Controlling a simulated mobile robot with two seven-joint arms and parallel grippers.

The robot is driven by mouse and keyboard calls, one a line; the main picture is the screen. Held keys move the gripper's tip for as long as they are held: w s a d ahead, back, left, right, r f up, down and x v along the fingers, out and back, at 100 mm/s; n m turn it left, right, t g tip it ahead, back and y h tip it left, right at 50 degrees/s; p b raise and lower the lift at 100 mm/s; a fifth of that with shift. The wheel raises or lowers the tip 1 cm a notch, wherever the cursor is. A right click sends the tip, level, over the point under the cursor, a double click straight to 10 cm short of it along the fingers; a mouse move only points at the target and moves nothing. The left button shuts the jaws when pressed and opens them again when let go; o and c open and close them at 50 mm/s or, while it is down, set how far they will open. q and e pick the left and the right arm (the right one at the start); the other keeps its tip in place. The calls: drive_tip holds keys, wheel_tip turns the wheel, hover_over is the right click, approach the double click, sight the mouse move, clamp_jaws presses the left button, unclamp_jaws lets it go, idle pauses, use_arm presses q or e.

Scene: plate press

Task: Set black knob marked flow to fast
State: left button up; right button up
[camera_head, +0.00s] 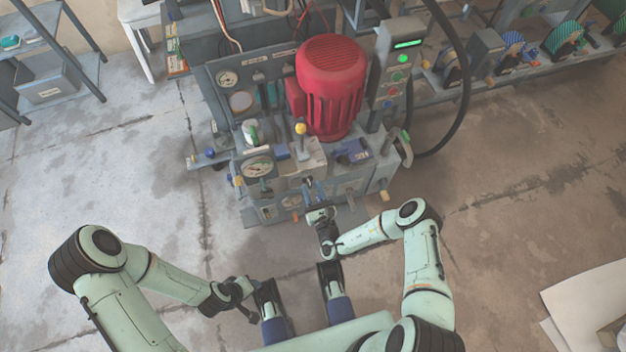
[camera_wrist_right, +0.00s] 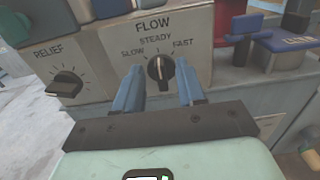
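The black knob marked flow (camera_wrist_right: 159,72) is on a pale panel in the right wrist view, with slow, steady and fast printed above it. Its light pointer line stands about upright, near steady. My right gripper (camera_wrist_right: 158,68) is open, one blue finger on each side of the knob; contact cannot be told. In the head view my right gripper (camera_head: 310,186) is at the front of the press, and the knob is too small or hidden to make out. My left gripper (camera_head: 245,290) hangs low, away from the press; its fingers are unclear.
A second black knob marked relief (camera_wrist_right: 66,84) sits left of the flow knob. Blue and red parts (camera_wrist_right: 290,40) are at the right. The press carries a red motor (camera_head: 331,85), gauges (camera_head: 258,166) and a button box (camera_head: 397,70). Open floor lies on both sides.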

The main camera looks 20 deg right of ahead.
use_arm(q)
drive_tip(key=shift+w+d+f, duration=0.1)
drive_tip(key=shift+w+d, duration=0.15)
drive_tip(key=shift+w, duration=0.35)
use_arm(e)
drive_tip(key=shift+w, duration=0.55)
clamp_jaws()
use_arm(q)
drive_tip(key=shift+s, duration=0.1)
use_arm(e)
drive_tip(key=shift+m, duration=0.3)
drive_tip(key=m, duration=0.3)
drive_tip(key=shift+d+m, duration=0.3)
use_arm(q)
drive_tip(key=shift+s, duration=0.1)
use_arm(e)
drive_tip(key=shift+d+f+m, duration=0.1)
drive_tip(key=shift+m, duration=1.05)
drive_tip(key=shift+d+f+m, duration=0.1)
drive_tip(key=shift+m, duration=1.05)
